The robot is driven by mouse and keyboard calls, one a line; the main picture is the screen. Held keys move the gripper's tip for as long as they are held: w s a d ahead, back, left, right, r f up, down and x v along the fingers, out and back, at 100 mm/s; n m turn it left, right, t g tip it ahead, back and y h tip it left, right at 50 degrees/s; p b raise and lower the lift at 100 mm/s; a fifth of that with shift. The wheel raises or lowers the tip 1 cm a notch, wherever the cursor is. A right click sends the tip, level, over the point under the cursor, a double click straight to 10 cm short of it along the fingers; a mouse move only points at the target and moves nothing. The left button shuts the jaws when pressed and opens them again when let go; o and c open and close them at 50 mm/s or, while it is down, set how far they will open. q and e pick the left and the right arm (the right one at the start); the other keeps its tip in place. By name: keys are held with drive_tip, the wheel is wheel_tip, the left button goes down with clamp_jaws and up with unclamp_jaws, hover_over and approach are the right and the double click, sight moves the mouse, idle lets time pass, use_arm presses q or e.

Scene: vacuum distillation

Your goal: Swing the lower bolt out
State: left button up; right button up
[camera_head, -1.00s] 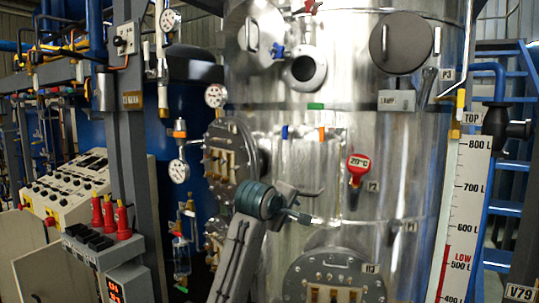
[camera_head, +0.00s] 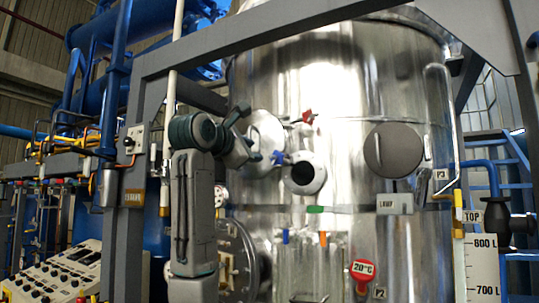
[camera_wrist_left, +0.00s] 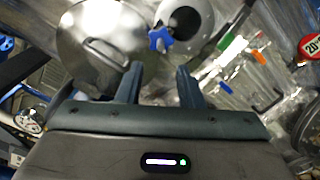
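The blue star-shaped bolt knob (camera_head: 279,157) is the lower of two coloured knobs by the round port (camera_head: 303,174) on the steel vessel. It also shows in the left wrist view (camera_wrist_left: 160,39), just beyond my fingertips. The red knob (camera_head: 307,117) sits above the port. A round steel lid (camera_head: 266,128) with a bar handle is left of the port, partly hidden by my gripper. My left gripper (camera_head: 243,134) is in front of this lid, left of the blue knob. In the wrist view its fingers (camera_wrist_left: 158,84) are apart with nothing between them. My right gripper is not seen.
A second round cover (camera_head: 393,150) is on the vessel at the right. A red 20°C gauge (camera_head: 362,272) is lower down. A grey frame beam (camera_head: 270,35) crosses above. A control panel (camera_head: 60,272) stands at the lower left.

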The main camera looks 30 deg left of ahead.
sight(271, 156)
use_arm(q)
drive_tip(key=w+p, duration=0.5)
drive_tip(key=w, duration=0.3)
drive_tip(key=shift+w+a+r, duration=0.1)
drive_tip(key=shift+w+a, duration=0.05)
drive_tip(key=shift+w, duration=0.2)
drive_tip(key=shift+w+f+p, duration=0.2)
drive_tip(key=shift+w+p, duration=0.1)
drive_tip(key=shift+w, duration=0.25)
clamp_jaws()
